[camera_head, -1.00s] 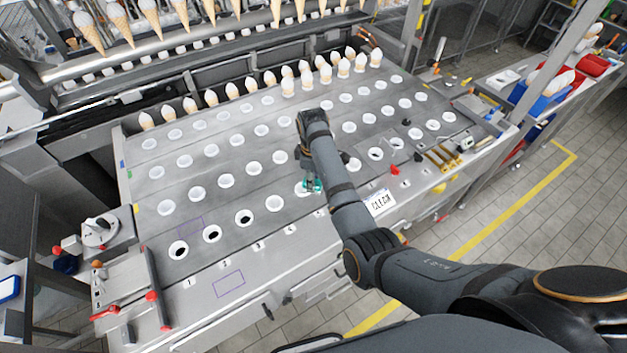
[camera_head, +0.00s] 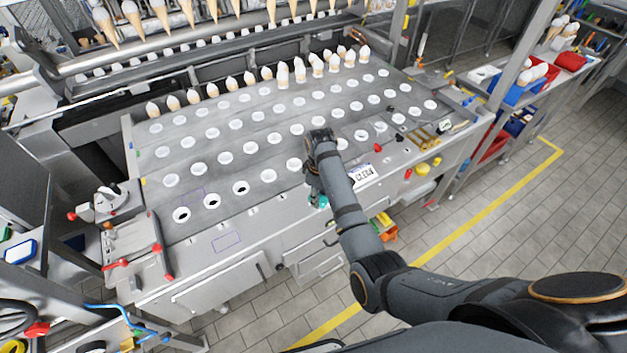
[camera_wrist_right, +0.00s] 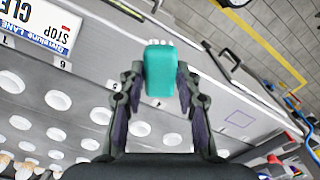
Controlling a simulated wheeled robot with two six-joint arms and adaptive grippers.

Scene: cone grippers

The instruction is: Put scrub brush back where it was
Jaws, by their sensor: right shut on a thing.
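The scrub brush (camera_wrist_right: 160,72) shows in the right wrist view as a teal block with a pale strip along its far end. My right gripper (camera_wrist_right: 158,88) is shut on it, with one finger on each side. In the head view the brush (camera_head: 321,201) is a small teal patch, mostly hidden by my right gripper (camera_head: 317,190) and forearm. The gripper is at the front edge of the metal worktop (camera_head: 285,207), near the CLEAN sign (camera_head: 362,176). I cannot tell how high the brush is above the surface. My left gripper is not in view.
The worktop has rows of round white-rimmed holes, with cones standing along the back. A control box with red knobs (camera_head: 133,245) sits at the front left. Yellow and orange items (camera_head: 386,226) are below the front edge, right of my arm. Tiled floor (camera_head: 480,245) is open to the right.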

